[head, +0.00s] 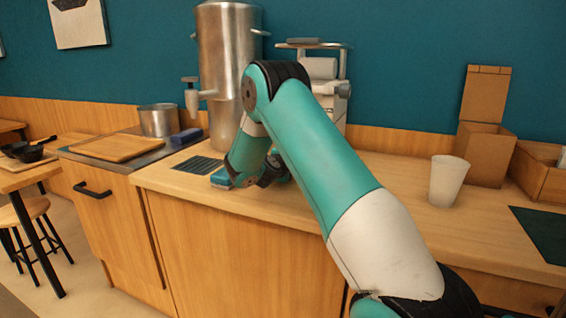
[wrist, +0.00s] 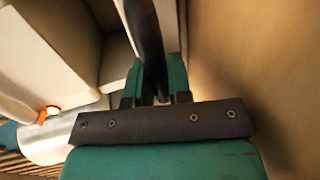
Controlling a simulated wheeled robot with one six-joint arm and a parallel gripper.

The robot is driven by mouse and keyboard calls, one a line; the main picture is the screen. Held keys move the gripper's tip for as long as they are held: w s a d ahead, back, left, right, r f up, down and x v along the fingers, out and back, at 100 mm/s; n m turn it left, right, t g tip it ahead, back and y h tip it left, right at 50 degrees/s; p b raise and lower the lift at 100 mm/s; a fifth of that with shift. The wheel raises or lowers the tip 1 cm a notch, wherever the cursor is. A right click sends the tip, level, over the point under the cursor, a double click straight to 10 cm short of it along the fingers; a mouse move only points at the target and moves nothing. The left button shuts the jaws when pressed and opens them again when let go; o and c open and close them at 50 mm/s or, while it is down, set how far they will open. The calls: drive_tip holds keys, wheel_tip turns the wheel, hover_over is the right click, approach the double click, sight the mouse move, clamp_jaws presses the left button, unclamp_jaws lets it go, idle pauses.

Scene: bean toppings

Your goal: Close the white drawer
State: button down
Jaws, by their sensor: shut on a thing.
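In the wrist view my gripper (wrist: 157,66) has its green fingers closed on a dark bar (wrist: 148,35), which runs up out of the frame. Pale, boxy surfaces (wrist: 52,52) stand left of the bar. I cannot tell which of them belongs to the white drawer, or how far it is open. In the head view my arm bends down to the counter in front of a white and metal machine (head: 323,70). My arm covers the machine's lower part, and my fingers are not clearly seen there.
A tall steel urn (head: 228,60) stands close behind my wrist. A dark grate (head: 198,163) lies on the wooden counter (head: 400,185) to the left. A white cup (head: 448,182) and a cardboard box (head: 486,130) stand to the right. Counter between cup and arm is clear.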

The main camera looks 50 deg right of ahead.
drive_tip(key=shift+w+d, duration=0.15)
drive_tip(key=shift+d, duration=0.15)
drive_tip(key=shift+d+r, duration=0.1)
drive_tip(key=c, duration=1.1)
unclamp_jaws()
drive_tip(key=shift+d, duration=0.1)
drive_tip(key=shift+o, duration=0.2)
drive_tip(key=shift+a, duration=0.3)
drive_tip(key=b+v, duration=0.1)
drive_tip(key=v, duration=1.6)
drive_tip(key=shift+d, duration=0.1)
